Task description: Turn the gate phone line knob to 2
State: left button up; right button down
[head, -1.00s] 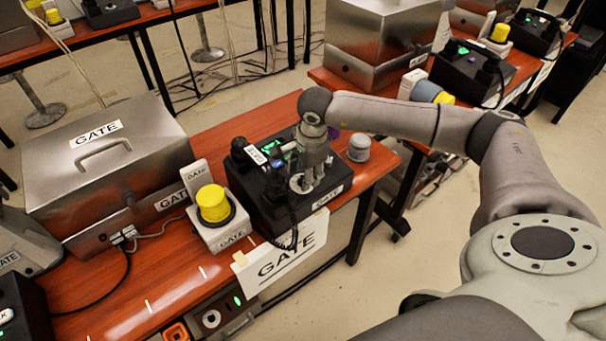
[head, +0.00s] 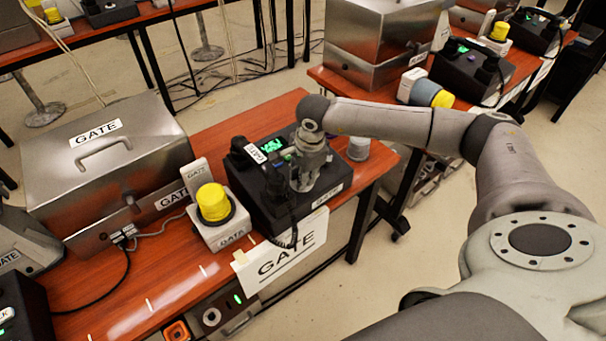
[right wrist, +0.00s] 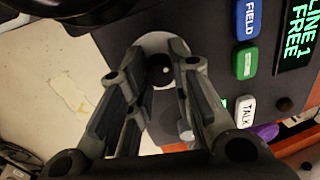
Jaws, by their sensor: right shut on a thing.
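The gate phone (head: 262,205) is a black box with a GATE label on the bench, with a green display and a corded handset. My right gripper (head: 303,188) is over its front right part and hides the line knob in the head view. In the right wrist view, the fingers of my right gripper (right wrist: 158,62) are shut on the dark round knob (right wrist: 160,72), which has a small white mark. A pale disc (right wrist: 155,42) shows behind it. The display (right wrist: 296,38) reads LINE 1 FREE. My left gripper is out of view.
A yellow button on a white box (head: 214,203) stands left of the phone, beside a metal GATE case (head: 105,165). A grey round knob (head: 358,148) is at the bench's right end. Blue FIELD (right wrist: 247,18) and white TALK (right wrist: 246,112) buttons are near the fingers.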

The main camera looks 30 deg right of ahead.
jog(key=shift+m, duration=0.3)
jog(key=m+b, duration=0.2)
jog(key=m, duration=0.1)
jog(key=shift+f, duration=0.15)
jog(key=shift+m+b, duration=0.75)
jog(key=shift+m, duration=1.25)
jog(key=c, duration=1.3)
grip_release()
jog(key=shift+o, duration=0.2)
jog(key=shift+r, duration=0.3)
notch_tip(320, 180, up, 12)
jog(key=s, duration=0.2)
jog(key=shift+f, duration=0.2)
